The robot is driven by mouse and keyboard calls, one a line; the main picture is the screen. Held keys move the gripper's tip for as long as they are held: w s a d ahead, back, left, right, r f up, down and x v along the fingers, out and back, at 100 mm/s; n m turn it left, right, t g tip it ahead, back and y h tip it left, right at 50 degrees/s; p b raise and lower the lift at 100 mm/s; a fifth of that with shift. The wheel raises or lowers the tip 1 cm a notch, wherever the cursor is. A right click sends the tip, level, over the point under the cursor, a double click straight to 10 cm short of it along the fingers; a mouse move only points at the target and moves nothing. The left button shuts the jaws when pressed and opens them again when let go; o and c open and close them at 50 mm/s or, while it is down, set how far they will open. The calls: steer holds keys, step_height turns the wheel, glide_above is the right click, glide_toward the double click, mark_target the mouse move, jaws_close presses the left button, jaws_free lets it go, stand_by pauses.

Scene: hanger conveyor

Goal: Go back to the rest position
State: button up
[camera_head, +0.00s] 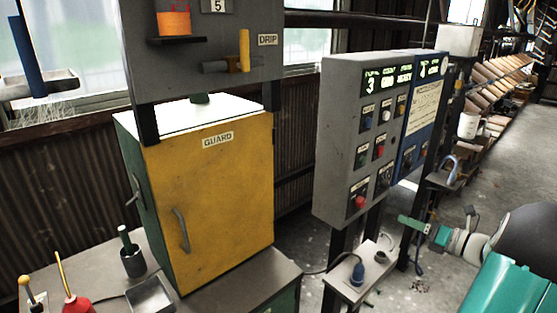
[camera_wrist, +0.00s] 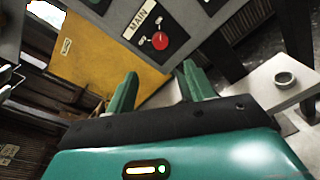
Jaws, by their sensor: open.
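My gripper (camera_wrist: 158,95) shows in the wrist view with its two green fingers spread apart and nothing between them. In the head view my gripper (camera_head: 412,224) is at the right, in front of the lower right side of the grey control panel (camera_head: 338,140). In the wrist view the panel's red button (camera_wrist: 160,41), beside a label reading MAIN, lies beyond the fingertips, apart from them. The red button also shows low on the panel in the head view (camera_head: 360,202).
A yellow GUARD cabinet (camera_head: 222,195) stands on a bench (camera_head: 245,282) at the left. Open floor (camera_head: 510,165) lies at the right.

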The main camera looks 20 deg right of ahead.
steer(key=w+a+r+n+g+y, duration=0.1)
steer(key=a+n+g, duration=0.55)
steer(key=a, duration=0.75)
steer(key=w+a+r+n+g+y, duration=0.15)
steer(key=a+n+g, duration=0.25)
steer(key=a+n, duration=0.8)
steer(key=s+a+r+n+h, duration=0.2)
steer(key=s+a+n+h, duration=0.6)
steer(key=s+a+n, duration=0.6)
steer(key=shift+s+a+n, duration=0.15)
steer(key=shift+a+n, duration=0.5)
steer(key=shift+n, duration=2.6)
